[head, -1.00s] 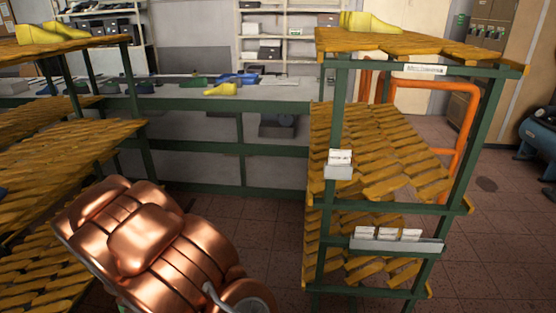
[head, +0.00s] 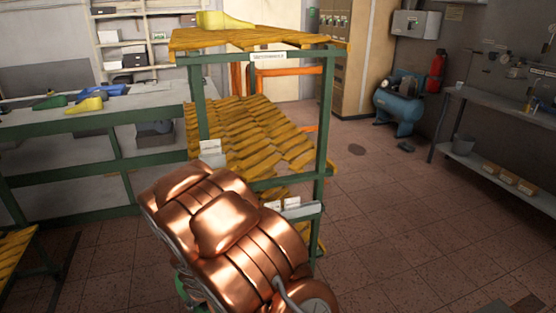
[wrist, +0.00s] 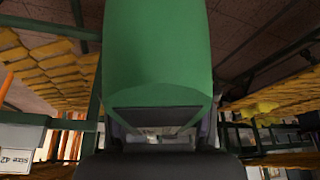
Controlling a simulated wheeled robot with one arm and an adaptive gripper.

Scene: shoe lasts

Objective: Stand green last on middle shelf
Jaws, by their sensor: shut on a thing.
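The green last (wrist: 158,55) fills the top middle of the wrist view, with its dark flat end toward me. My gripper (wrist: 160,136) is shut on that end. In the head view my copper-coloured arm hides the gripper; a small green patch (head: 183,286) at its lower left may be the last. The rack ahead has slatted yellow shelves on a green frame. Its middle shelf (head: 250,135) looks bare where visible; my arm covers its front left part. The last shows no contact with a shelf.
The rack's top shelf (head: 290,40) bears a yellow last (head: 224,20). A lower shelf is mostly hidden behind my arm. A workbench (head: 60,118) with several lasts stands at left. Open tiled floor (head: 400,220) lies right, with a blue compressor (head: 400,105) behind.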

